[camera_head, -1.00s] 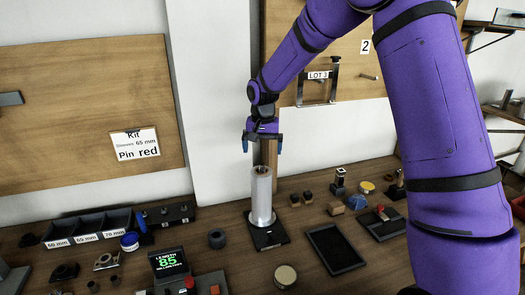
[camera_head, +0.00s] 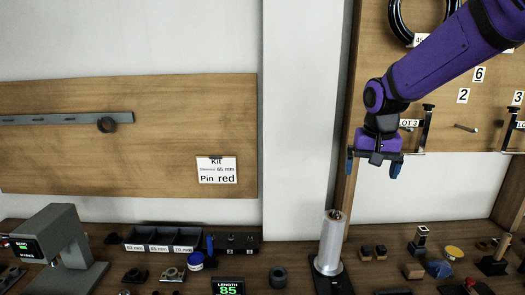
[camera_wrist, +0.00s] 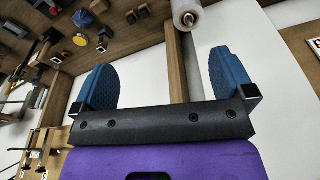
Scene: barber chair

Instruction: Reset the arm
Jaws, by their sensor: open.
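My gripper (camera_head: 374,163) hangs from my purple arm at the right of the head view, in front of the wall and the edge of the right wooden board. Its two blue fingers stand apart with nothing between them. The open fingers also show in the wrist view (camera_wrist: 157,85). A metal cylinder on a black base (camera_head: 330,245) stands upright on the bench, below and left of my gripper and apart from it. Its end shows at the top of the wrist view (camera_wrist: 187,15).
The bench holds a row of labelled bins (camera_head: 160,240), a grey bending device (camera_head: 62,250), a dark ring (camera_head: 278,277), a length display (camera_head: 229,287) and several small blocks at right. A kit card (camera_head: 216,169) hangs on the left board (camera_head: 130,150). Space around my gripper looks clear.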

